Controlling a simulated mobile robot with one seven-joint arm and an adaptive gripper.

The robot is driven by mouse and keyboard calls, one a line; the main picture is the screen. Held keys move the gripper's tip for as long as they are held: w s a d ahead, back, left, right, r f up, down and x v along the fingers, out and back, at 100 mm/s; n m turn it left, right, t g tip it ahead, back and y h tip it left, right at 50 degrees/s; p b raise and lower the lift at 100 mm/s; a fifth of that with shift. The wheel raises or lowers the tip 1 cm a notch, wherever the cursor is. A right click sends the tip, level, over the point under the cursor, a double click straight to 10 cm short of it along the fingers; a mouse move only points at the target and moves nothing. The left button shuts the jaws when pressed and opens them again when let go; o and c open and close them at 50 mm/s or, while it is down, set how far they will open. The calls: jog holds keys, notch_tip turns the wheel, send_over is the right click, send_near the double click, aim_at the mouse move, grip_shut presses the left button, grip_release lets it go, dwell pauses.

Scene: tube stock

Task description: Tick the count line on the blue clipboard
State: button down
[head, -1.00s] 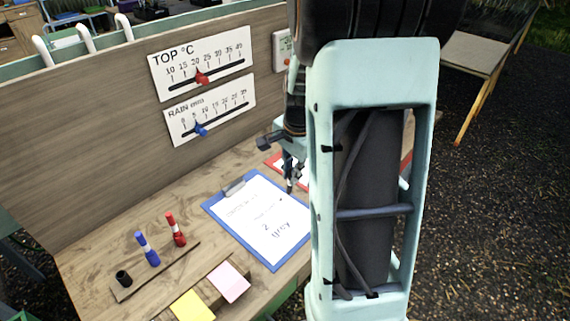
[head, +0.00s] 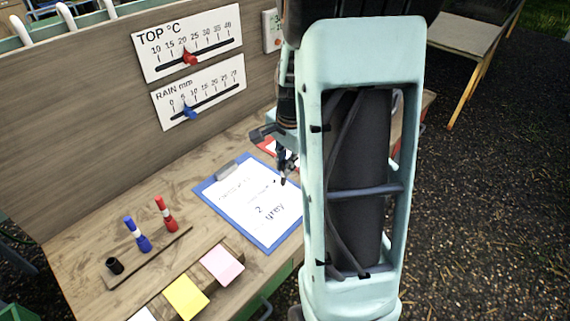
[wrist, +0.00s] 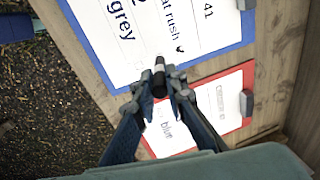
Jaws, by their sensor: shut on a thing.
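The blue clipboard (head: 211,196) lies on the wooden desk with a white sheet; it also shows in the wrist view (wrist: 90,58). Its sheet reads "2" and "grey", with a partly visible line ending in "at rush". A small black tick (wrist: 180,49) stands just after "rush". My gripper (wrist: 160,84) is shut on a black marker (wrist: 159,72), whose tip points at the sheet just below and left of the tick. I cannot tell whether the tip touches the paper. In the head view my gripper (head: 286,168) is over the clipboard's right edge, partly hidden by my arm.
A red clipboard (wrist: 248,72) lies beside the blue one. A wooden rack (head: 172,246) holds a blue marker (head: 137,236), a red marker (head: 166,215) and a black cap (head: 115,266). Pink (head: 222,265) and yellow (head: 186,297) notes lie at the front. The gauge board (head: 100,130) rises behind.

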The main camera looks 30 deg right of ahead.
jog(key=shift+f+b, duration=0.5)
jog(key=shift+f, duration=0.15)
dwell(0.6)
jog(key=shift+s+d, duration=0.15)
jog(key=shift+d, duration=0.1)
dwell(0.9)
jog(key=shift+w+d, duration=0.15)
jog(key=shift+w, duration=0.5)
jog(key=shift+r, duration=0.1)
dwell(0.6)
jog(key=shift+w+p+v, duration=0.15)
jog(key=shift+p+v, duration=0.5)
jog(key=shift+v, duration=0.05)
jog(key=shift+w+p+v, duration=0.15)
jog(key=shift+p+v, duration=0.5)
jog(key=shift+v, duration=0.05)
jog(key=shift+r, duration=0.1)
